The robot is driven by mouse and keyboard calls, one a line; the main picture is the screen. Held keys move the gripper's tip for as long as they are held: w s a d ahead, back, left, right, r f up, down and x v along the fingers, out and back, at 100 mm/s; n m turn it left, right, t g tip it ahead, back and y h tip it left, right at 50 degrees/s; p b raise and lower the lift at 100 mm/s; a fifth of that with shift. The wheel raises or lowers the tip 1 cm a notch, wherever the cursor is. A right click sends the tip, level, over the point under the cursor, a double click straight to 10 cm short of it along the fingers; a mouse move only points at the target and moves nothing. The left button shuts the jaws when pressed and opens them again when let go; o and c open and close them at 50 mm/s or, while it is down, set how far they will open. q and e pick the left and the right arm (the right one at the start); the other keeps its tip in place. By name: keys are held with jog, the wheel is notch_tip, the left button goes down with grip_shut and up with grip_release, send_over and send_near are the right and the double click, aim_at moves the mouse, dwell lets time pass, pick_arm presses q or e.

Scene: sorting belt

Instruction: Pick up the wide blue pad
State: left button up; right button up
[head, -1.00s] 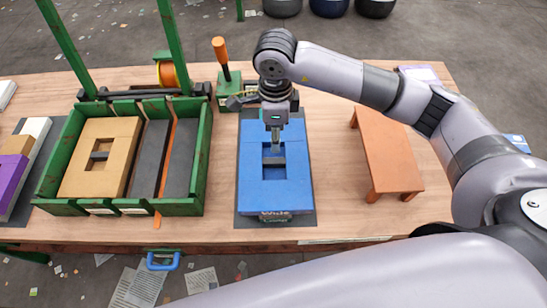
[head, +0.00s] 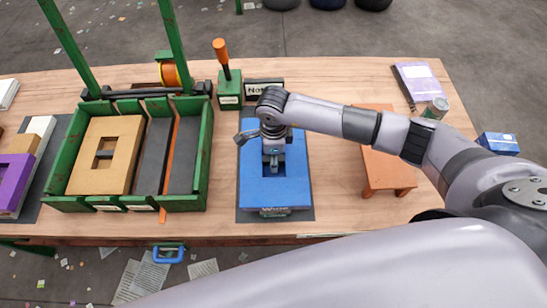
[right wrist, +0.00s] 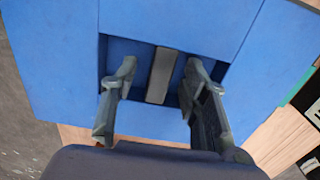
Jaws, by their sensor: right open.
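The wide blue pad (head: 285,190) lies flat on a dark mat (head: 308,213) in the middle of the table. It also shows in the right wrist view (right wrist: 55,60), with a square recess and a grey bar (right wrist: 162,75) across it. My right gripper (head: 272,163) is over the recess, pointing down. In the right wrist view its two open fingers (right wrist: 160,70) are on either side of the bar, with a gap to it on each side. How deep the fingertips sit in the recess is hard to tell. My left gripper is not in view.
A green tray (head: 207,150) to the left holds a tan pad (head: 90,175) and dark strips. An orange-brown bench (head: 385,170) stands right of the mat, under my right arm. A green box with an orange-handled tool (head: 220,50) stands behind the pad.

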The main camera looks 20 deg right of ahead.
grip_shut()
dwell(0.4)
